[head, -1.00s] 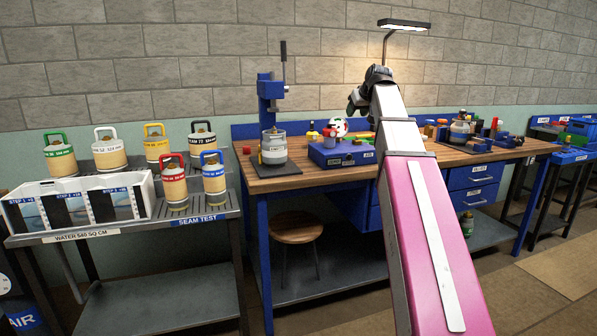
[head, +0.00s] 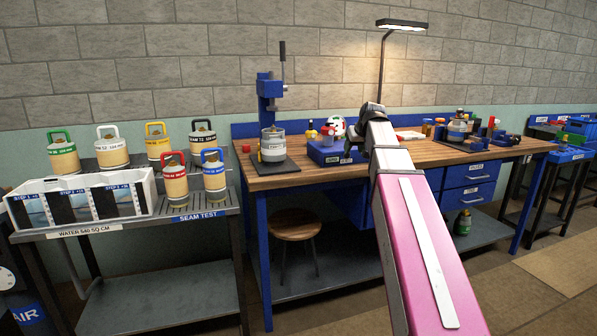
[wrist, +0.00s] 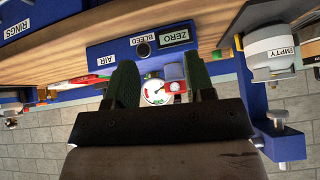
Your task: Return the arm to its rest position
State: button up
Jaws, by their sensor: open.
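My arm, pink with a pale upper link, reaches up from the lower right in the head view. My gripper (head: 355,133) is at its far end, in front of the wooden workbench (head: 240,176), near the blue box (head: 325,156). In the wrist view the two dark green fingers (wrist: 161,85) stand apart with nothing held between them. Beyond them show the blue box (wrist: 120,52) with ZERO, BLEED and AIR labels and a round white gauge (wrist: 155,92). The wrist view is upside down.
A grey cylinder (head: 273,146) stands on a dark mat under a blue press (head: 270,92). Several handled cylinders and a white water trough (head: 140,181) stand on the left rack. A lamp (head: 402,25) rises behind my arm. A stool (head: 294,226) sits under the bench.

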jog(key=s+f+m+g, duration=0.1)
jog(key=s+f+g, duration=0.1)
jog(key=s+f, duration=0.7)
jog(key=s+a+f+m+g+h, duration=0.1)
jog(key=s+f, duration=0.8)
jog(key=f, duration=1.1)
jog(key=s+a+f+g+h, duration=0.1)
jog(key=s+f+g, duration=0.3)
jog(key=s+f, duration=0.5)
notch_tip(320, 180, down, 6)
jog(key=shift+s+f+m, duration=0.15)
jog(key=shift+s+m, duration=0.15)
jog(key=shift+m, duration=0.1)
